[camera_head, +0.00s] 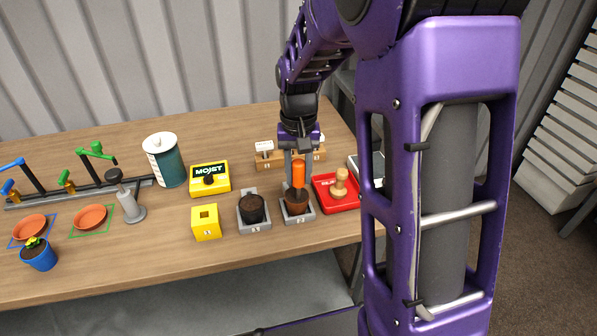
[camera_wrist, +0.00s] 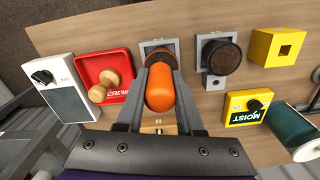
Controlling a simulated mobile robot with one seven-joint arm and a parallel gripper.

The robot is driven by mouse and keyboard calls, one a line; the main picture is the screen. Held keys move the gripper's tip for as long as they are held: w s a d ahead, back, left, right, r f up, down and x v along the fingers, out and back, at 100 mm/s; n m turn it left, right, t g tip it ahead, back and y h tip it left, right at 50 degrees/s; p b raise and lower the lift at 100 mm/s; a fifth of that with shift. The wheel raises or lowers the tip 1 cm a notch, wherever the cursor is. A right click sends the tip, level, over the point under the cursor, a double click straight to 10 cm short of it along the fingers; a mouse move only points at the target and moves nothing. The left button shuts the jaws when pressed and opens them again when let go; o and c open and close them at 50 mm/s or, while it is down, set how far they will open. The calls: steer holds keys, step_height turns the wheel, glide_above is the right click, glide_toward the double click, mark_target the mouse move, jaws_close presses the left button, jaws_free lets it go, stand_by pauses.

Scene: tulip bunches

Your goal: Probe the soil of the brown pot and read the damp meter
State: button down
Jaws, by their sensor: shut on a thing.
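My gripper (camera_head: 298,178) is shut on the orange probe handle (camera_head: 298,170), which stands upright over the brown pot (camera_head: 297,206) in a grey holder. The probe's lower end meets the pot's soil in the head view; its tip is hidden. In the wrist view the orange handle (camera_wrist: 160,88) sits between the fingers, with the brown pot (camera_wrist: 160,55) just beyond it.
A dark pot (camera_head: 251,209) stands left of the brown one, beside a yellow block with a square hole (camera_head: 206,223). A red REJECT tray (camera_head: 325,197) with a wooden stamp (camera_head: 340,183) is close on the right. A teal canister (camera_head: 164,162) stands behind left.

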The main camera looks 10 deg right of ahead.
steer(key=shift+r+p, duration=2.9)
steer(key=shift+r, duration=0.6)
steer(key=shift+a+f, duration=0.1)
steer(key=shift+a, duration=0.05)
